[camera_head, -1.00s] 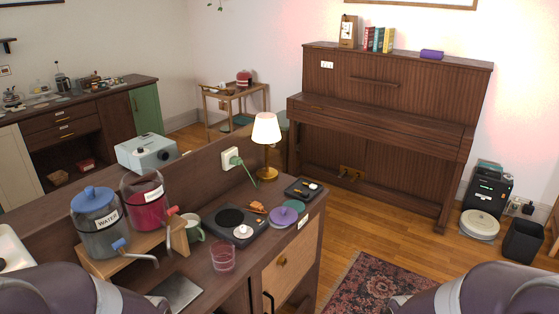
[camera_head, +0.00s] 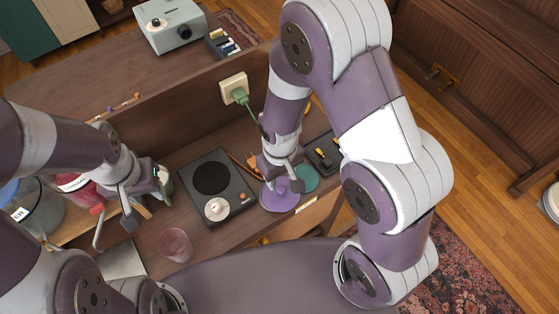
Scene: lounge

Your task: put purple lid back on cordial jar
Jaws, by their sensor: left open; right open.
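The purple lid (camera_head: 279,198) lies on the counter's right part, beside a flat teal disc (camera_head: 306,179) that it partly overlaps in the picture. My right gripper (camera_head: 284,184) is open and points down at the lid's knob, with fingers around or just above it; I cannot tell if they touch. The cordial jar, with red contents (camera_head: 75,183), stands at the left on a wooden stand, mostly hidden by my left arm. My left gripper (camera_head: 141,212) is open and empty in front of the stand, near the jar's red tap (camera_head: 97,209).
A water jar (camera_head: 35,213) stands left of the cordial jar. A black hot plate (camera_head: 213,183) with a white-knobbed piece lies mid-counter. A pink glass (camera_head: 175,244) stands at the front. A socket with a green plug (camera_head: 236,92) is on the raised back ledge.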

